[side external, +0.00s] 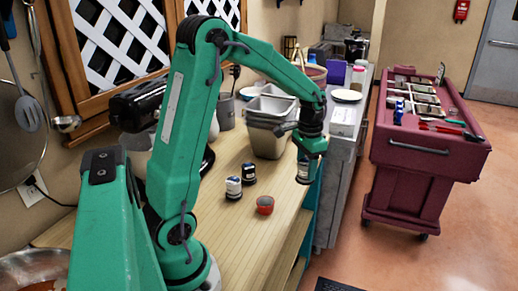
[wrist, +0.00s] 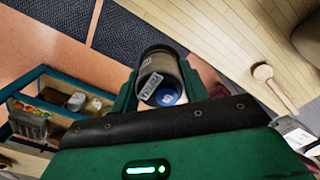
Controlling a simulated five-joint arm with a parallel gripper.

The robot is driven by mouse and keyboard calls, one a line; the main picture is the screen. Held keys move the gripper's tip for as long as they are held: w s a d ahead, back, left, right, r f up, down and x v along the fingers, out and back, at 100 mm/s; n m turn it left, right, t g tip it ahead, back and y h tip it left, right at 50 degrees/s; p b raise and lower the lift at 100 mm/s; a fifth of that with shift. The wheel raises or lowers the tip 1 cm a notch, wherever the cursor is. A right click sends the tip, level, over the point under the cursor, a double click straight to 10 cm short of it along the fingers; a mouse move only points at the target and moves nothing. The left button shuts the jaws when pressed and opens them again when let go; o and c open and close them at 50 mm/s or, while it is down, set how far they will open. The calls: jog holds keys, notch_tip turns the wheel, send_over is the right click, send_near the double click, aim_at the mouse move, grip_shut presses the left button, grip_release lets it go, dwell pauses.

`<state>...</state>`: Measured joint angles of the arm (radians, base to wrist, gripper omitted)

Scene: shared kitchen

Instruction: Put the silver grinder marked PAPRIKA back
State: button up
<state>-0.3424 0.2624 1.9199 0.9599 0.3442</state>
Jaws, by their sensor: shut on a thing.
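My gripper (wrist: 160,95) is shut on a silver-grey cylindrical grinder (wrist: 158,63). The grinder has a white label with dark lettering, turned sideways and too small to read surely, and a blue round end faces the wrist camera. In the side external view, my gripper (side external: 305,172) holds the grinder (side external: 303,168) in the air at the right edge of the wooden counter. Two small labelled jars with dark tops (side external: 233,187) (side external: 248,173) stand on the counter to the left.
Stacked grey bins (side external: 268,135) stand behind the jars. A teal-edged shelf unit (wrist: 45,75) holding several small items shows at left in the wrist view. A wooden spoon (wrist: 270,80) lies on the counter. A maroon cart (side external: 425,150) stands across the floor.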

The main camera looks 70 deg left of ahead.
jog(key=shift+w+a, duration=0.2)
jog(key=a+f, duration=0.2)
jog(key=a, duration=0.2)
jog(key=a+f, duration=0.2)
jog(key=a, duration=0.1)
jog(key=a+f, duration=0.3)
jog(key=a, duration=0.1)
jog(key=shift+s+a, duration=0.3)
jog(key=shift+f, duration=0.15)
jog(key=shift+f, duration=1.9)
jog(key=shift+f, duration=0.15)
jog(key=o, duration=1.3)
